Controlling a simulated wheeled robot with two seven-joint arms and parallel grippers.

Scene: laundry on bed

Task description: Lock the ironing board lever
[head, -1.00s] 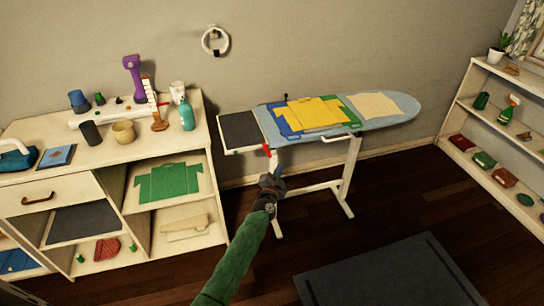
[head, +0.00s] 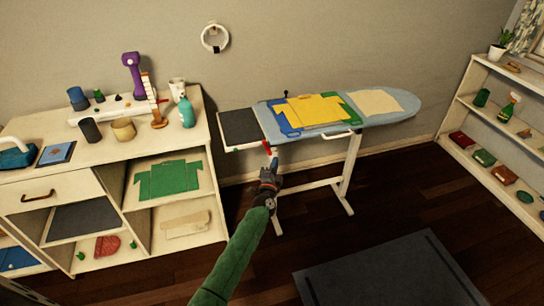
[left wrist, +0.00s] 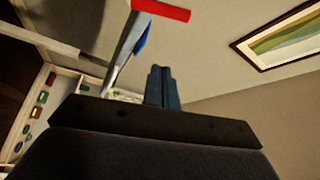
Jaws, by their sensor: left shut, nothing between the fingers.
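The ironing board (head: 384,117) stands against the wall, its blue top carrying folded clothes. A small red lever (head: 267,149) sits under its left end, near the dark pad. In the left wrist view the red lever (left wrist: 162,10) crosses the top edge. My left gripper (head: 273,164) is just below the lever in the head view, fingers pointing up, shut and empty. In the left wrist view its closed fingers (left wrist: 162,86) stand below the red lever, with a visible gap between them in the picture. My right gripper is out of view.
A white cabinet (head: 75,186) with bottles, cups and folded cloth stands at the left. A white shelf (head: 492,102) stands at the right. A dark mat (head: 385,275) lies on the floor in front. The board's white legs (head: 347,180) are near my left arm.

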